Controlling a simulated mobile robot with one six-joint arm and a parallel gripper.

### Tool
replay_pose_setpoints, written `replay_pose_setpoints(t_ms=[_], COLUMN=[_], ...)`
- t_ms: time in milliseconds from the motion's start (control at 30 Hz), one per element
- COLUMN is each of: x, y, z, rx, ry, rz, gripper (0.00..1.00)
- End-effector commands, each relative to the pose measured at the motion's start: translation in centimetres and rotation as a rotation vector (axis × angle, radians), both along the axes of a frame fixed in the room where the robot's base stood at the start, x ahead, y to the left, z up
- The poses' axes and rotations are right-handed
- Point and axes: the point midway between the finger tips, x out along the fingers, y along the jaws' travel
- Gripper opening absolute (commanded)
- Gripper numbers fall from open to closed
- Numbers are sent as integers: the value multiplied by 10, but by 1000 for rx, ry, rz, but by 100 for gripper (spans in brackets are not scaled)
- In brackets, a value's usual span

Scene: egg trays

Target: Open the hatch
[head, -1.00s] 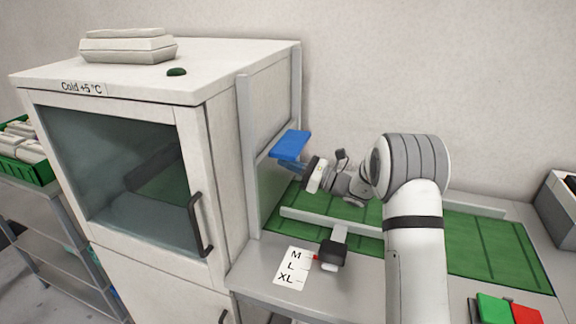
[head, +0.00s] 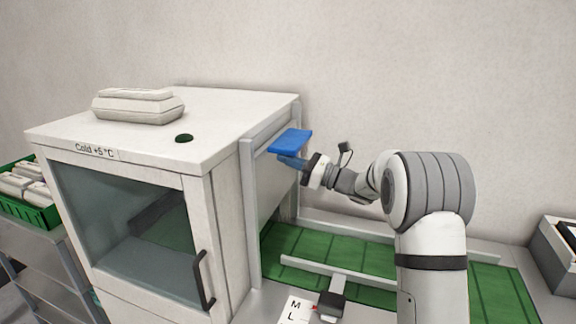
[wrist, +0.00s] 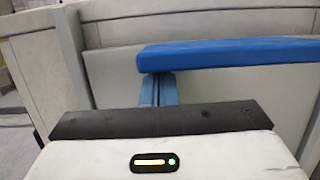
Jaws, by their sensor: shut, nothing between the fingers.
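The hatch (head: 273,190) is a pale panel between upright rails on the right side of the cold cabinet. A flat blue ledge (head: 290,141) sticks out from it near the top. My gripper (head: 290,162) is shut, with its blue fingers directly under the ledge and nothing held between them. In the wrist view the shut fingers (wrist: 158,90) reach up to the underside of the ledge (wrist: 230,54), near its left end. They seem to touch it. The size of any gap below the panel is hard to tell.
The cabinet has a glass door with a black handle (head: 204,280). An egg carton (head: 138,106) and a green button (head: 184,138) are on its top. A green conveyor (head: 330,250) runs below my arm, with a size-label card (head: 294,309) beside it. A blank wall stands behind.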

Motion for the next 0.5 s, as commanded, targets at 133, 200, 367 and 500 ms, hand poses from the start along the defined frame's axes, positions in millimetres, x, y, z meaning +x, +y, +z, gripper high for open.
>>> replay_pose_setpoints(t_ms=[133, 200, 367, 500], x=[0, 0, 0, 0], y=[0, 0, 0, 0], z=[1, 1, -1, -14], rx=[1, 1, 0, 1], ry=[-1, -1, 0, 2], rz=[1, 0, 0, 0], gripper=[0, 0, 0, 0])
